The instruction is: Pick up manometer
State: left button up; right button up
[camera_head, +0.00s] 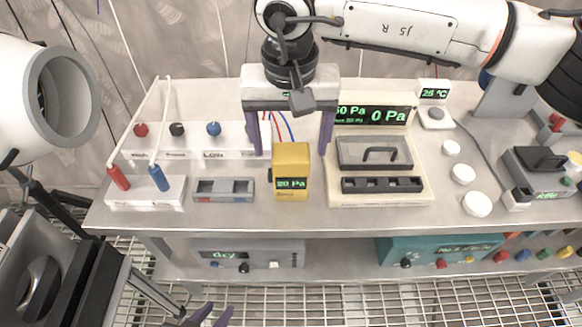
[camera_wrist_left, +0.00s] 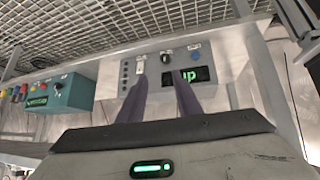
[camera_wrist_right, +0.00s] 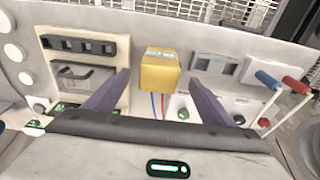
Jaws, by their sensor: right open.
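The manometer is a yellow box (camera_head: 291,165) with a green display reading 20 Pa, upright on the table. It also shows in the right wrist view as a yellow box (camera_wrist_right: 160,75). My right gripper (camera_head: 295,152) points down at it, open and empty, one finger to each side of its upper part in the picture. I cannot tell whether a finger touches it. My left gripper (camera_head: 212,316) is at the bottom edge of the head view, in front of the lower shelf. Its fingers are apart and empty in the left wrist view (camera_wrist_left: 161,76).
A grey two-slot block (camera_head: 223,198) stands left of the manometer, and a cream case (camera_head: 425,190) with a handle and displays stands right. Red and blue probes (camera_head: 159,178) rest further left. Grey (camera_head: 300,246) and teal devices (camera_head: 395,243) sit on the lower shelf.

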aim_at(291, 151)
jog(key=f, duration=0.2)
jog(key=w+f+p, duration=0.1)
jog(key=f, duration=0.2)
jog(key=shift+w+d+f, duration=0.1)
jog(key=shift+w+f, duration=0.1)
jog(key=shift+f, duration=0.1)
jog(key=shift+r, duration=0.1)
jog(key=c, duration=1.3)
jog(key=shift+o, duration=0.2)
jog(key=shift+r, duration=0.5)
notch_tip(291, 151, up, 8)
jog(key=shift+f+b, duration=0.15)
jog(key=shift+b, duration=0.35)
pick_arm(q)
jog(key=shift+w+r, duration=0.25)
jog(key=shift+w, duration=0.2)
pick_arm(e)
jog(key=shift+r, duration=0.65)
